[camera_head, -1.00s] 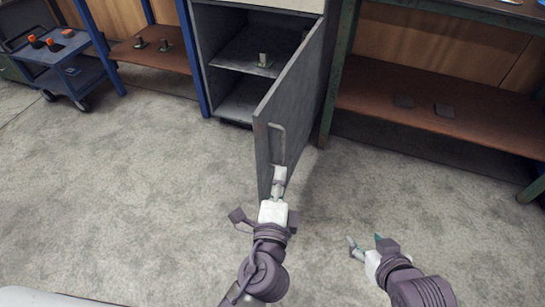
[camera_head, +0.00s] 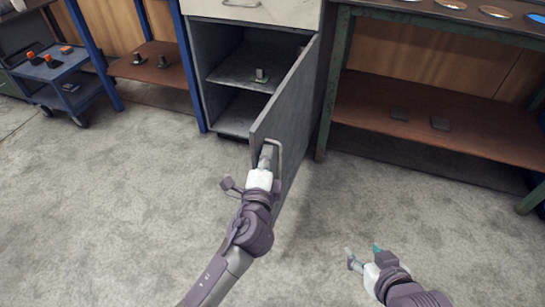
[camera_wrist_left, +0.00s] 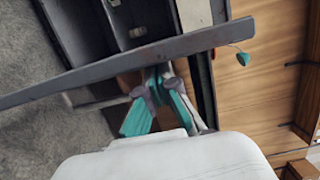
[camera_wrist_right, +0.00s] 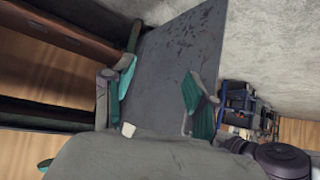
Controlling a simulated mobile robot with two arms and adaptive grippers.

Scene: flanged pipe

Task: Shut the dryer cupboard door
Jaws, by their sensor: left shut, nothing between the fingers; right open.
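The grey dryer cupboard (camera_head: 236,65) stands open, its door (camera_head: 298,92) swung far out towards me from the right side. A bar handle (camera_head: 278,150) is on the door's outer face near the free edge. My left gripper (camera_head: 266,157) is shut and empty beside the handle and free edge; I cannot tell whether it touches. In the left wrist view the door's edge (camera_wrist_left: 130,65) crosses just beyond the fingers (camera_wrist_left: 160,95). My right gripper (camera_head: 362,256) is open and empty, low at the right, away from the door. The door's face (camera_wrist_right: 170,60) fills the middle of the right wrist view.
Small metal parts (camera_head: 262,76) sit on the cupboard's shelf. A blue trolley (camera_head: 62,75) and a shelf (camera_head: 150,62) are at the left. A green-framed workbench (camera_head: 400,60) with a brown lower shelf is at the right. The floor (camera_head: 130,200) in front is clear.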

